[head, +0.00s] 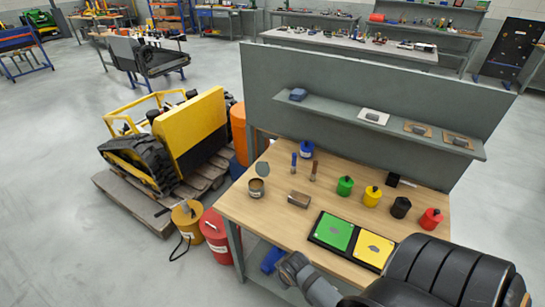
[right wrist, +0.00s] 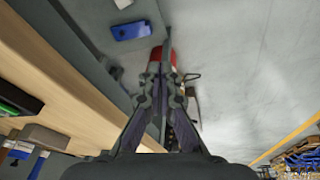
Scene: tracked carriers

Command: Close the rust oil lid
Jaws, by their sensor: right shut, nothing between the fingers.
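An open can (head: 256,189) with a brownish inside stands at the left end of the workbench (head: 285,228). A round grey lid (head: 262,169) is tilted up behind its rim; I take this to be the rust oil can, but no label is readable. My right gripper (right wrist: 162,75) is shut and empty in the right wrist view. Its arm comes in from the bottom right of the head view, and the wrist (head: 291,266) is in front of the bench's front edge, well apart from the can. My left gripper is in neither view.
Green and yellow panels (head: 352,240) lie at the bench front. Several coloured canisters (head: 372,196) stand behind. A red drum (head: 215,237) stands left of the bench.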

